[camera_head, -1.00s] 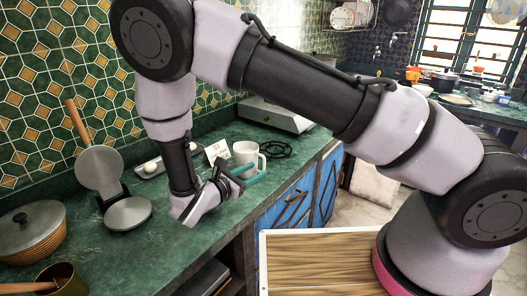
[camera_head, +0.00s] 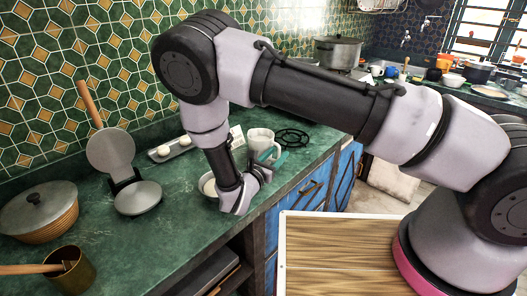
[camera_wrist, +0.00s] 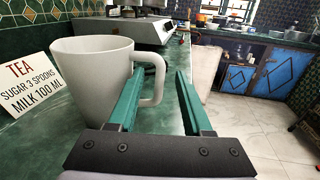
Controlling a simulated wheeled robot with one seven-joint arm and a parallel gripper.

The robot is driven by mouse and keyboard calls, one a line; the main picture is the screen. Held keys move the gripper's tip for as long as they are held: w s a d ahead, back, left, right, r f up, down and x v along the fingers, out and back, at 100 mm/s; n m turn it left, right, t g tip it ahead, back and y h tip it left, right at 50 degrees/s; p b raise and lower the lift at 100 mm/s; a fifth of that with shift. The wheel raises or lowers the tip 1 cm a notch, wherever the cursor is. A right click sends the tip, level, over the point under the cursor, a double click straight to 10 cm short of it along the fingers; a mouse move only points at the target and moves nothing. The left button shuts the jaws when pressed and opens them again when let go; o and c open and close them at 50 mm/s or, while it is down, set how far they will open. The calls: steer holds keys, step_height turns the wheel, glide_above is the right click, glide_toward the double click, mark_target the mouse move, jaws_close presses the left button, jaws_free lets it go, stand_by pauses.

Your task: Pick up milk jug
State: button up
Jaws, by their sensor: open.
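The milk jug is a white, handled vessel (camera_head: 262,138) that stands upright on the green counter, partly hidden by my gripper in the head view. In the wrist view the jug (camera_wrist: 88,75) fills the left side, with its handle (camera_wrist: 160,75) pointing right. My gripper (camera_wrist: 159,72) is open and empty. Its two green fingers lie either side of the handle in that view, the left one overlapping the jug's side. I cannot tell whether they touch it. In the head view my gripper (camera_head: 274,158) is at the jug's near side.
A recipe card (camera_wrist: 30,83) stands left of the jug. A black trivet (camera_head: 291,138) lies behind it. A pale bowl (camera_head: 208,185) sits beside my wrist. An open round press (camera_head: 137,196) and lidded pot (camera_head: 38,207) stand left. The counter's front edge is close to my gripper.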

steer(key=shift+x, duration=0.9)
steer(key=shift+c, duration=0.3)
jaws_close()
stand_by(0.5)
